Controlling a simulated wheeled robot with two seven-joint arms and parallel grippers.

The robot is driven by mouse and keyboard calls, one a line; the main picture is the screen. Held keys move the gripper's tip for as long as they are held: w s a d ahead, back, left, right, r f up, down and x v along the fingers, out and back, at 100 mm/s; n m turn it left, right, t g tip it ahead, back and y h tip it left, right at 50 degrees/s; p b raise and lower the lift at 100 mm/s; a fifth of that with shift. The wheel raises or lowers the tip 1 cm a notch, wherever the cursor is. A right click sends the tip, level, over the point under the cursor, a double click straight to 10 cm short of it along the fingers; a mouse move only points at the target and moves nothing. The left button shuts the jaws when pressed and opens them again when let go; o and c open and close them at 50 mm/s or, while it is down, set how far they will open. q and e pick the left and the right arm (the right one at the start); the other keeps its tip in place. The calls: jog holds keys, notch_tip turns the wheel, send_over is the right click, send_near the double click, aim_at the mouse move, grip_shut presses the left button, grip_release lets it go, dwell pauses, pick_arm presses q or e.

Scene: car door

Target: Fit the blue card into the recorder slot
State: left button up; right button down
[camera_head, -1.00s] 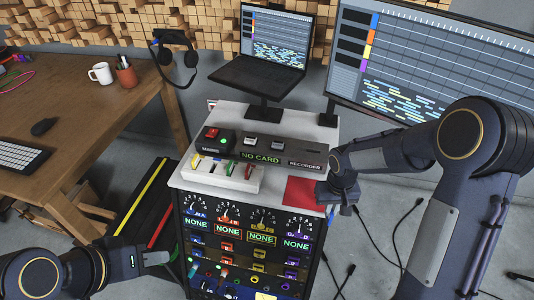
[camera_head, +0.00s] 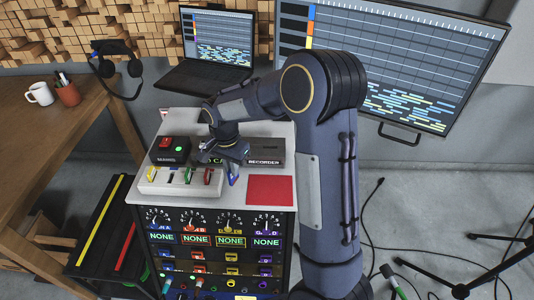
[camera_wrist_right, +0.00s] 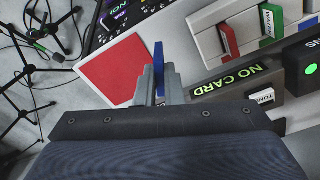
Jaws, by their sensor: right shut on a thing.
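My right gripper (camera_head: 233,163) is shut on the blue card (camera_head: 233,179) in front of the recorder (camera_head: 265,151). The card also shows in the wrist view (camera_wrist_right: 159,56), edge-on between the two grey fingers (camera_wrist_right: 160,82), its free end sticking out past them. The recorder is a dark box whose lit green "NO CARD" label shows in the wrist view (camera_wrist_right: 227,83); the gripper partly covers that label in the head view. The card appears apart from the recorder. The slot itself is not clearly visible. My left gripper is not in view.
A red pad (camera_head: 270,190) lies bare on the white console top, right of the card. A white fader box (camera_head: 180,181) with coloured levers and a black button box (camera_head: 170,150) stand to the left. A laptop (camera_head: 205,75) and a large monitor (camera_head: 400,70) are behind.

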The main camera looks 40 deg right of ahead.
jog(key=d+r+m, duration=0.7)
jog(key=r+m, duration=0.1)
jog(key=m, duration=0.5)
jog(key=w+d+f, duration=0.2)
jog(key=d, duration=0.1)
jog(key=w+d+f+p, duration=0.1)
jog(key=w+d+f, duration=0.1)
jog(key=d+f, duration=0.1)
jog(key=w+d+f, duration=0.2)
jog(key=d, duration=0.3)
jog(key=shift+f+p, duration=0.35)
jog(key=f, duration=0.1)
jog(key=d+f, duration=0.1)
jog(key=f, duration=0.1)
jog(key=w+f, duration=0.1)
jog(key=f, duration=0.1)
jog(key=shift+d, duration=0.2)
jog(key=shift+s, duration=0.1)
